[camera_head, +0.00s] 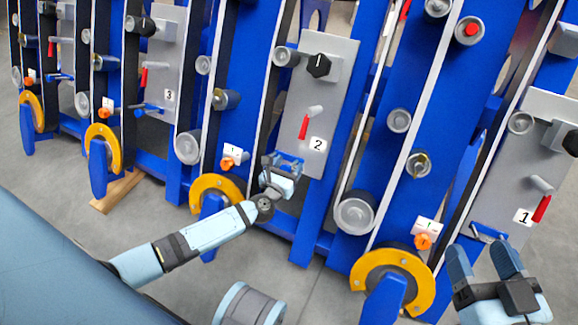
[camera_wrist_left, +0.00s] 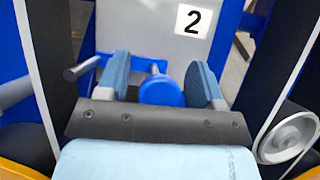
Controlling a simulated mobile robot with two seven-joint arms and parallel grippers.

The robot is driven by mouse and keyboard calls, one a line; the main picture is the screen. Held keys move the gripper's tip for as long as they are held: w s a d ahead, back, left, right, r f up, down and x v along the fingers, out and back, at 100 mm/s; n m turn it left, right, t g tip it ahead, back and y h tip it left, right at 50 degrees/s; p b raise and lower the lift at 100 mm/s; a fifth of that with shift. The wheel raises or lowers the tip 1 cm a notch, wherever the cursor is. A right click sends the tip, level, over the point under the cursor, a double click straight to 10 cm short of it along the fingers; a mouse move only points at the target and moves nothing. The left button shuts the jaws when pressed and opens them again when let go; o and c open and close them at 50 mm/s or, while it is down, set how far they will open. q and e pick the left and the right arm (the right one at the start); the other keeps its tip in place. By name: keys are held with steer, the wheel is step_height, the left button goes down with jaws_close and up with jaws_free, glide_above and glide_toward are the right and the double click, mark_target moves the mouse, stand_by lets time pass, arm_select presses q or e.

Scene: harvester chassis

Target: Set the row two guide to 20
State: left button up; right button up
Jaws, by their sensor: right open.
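The row two panel (camera_head: 297,140) is a grey plate marked 2, with a black knob (camera_head: 319,66) at its top and a red lever (camera_head: 304,126) in its middle. At its lower end, a blue round-ended handle (camera_wrist_left: 160,91) with a side rod (camera_wrist_left: 84,68) shows in the left wrist view. My left gripper (camera_head: 284,163) is at this lower end. Its fingers are apart on either side of the blue handle, with visible gaps. My right gripper (camera_head: 487,262) is open and empty before the row one panel (camera_head: 500,195). I see no readable setting of 20.
Orange knobs with white cards (camera_head: 228,161) sit above yellow-rimmed wheels (camera_head: 392,283). Grey rollers (camera_head: 355,213) and blue frames stand close on both sides of my left gripper. Grey floor (camera_head: 70,190) is open in front of the rows.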

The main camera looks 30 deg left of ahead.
arm_select(q)
steer(key=s+p, duration=0.3)
steer(key=s, duration=1)
steer(key=shift+s+d, duration=0.4)
steer(key=shift+d, duration=0.05)
arm_select(e)
steer(key=shift+s+a+f+m+g+h, duration=0.15)
steer(key=shift+s+a+f+m+g, duration=0.15)
steer(key=shift+s+m, duration=0.2)
steer(key=shift+s+a+f+m+g+h, duration=0.2)
steer(key=shift+s+m+g, duration=0.15)
steer(key=shift+m, duration=0.15)
steer(key=shift+r, duration=0.3)
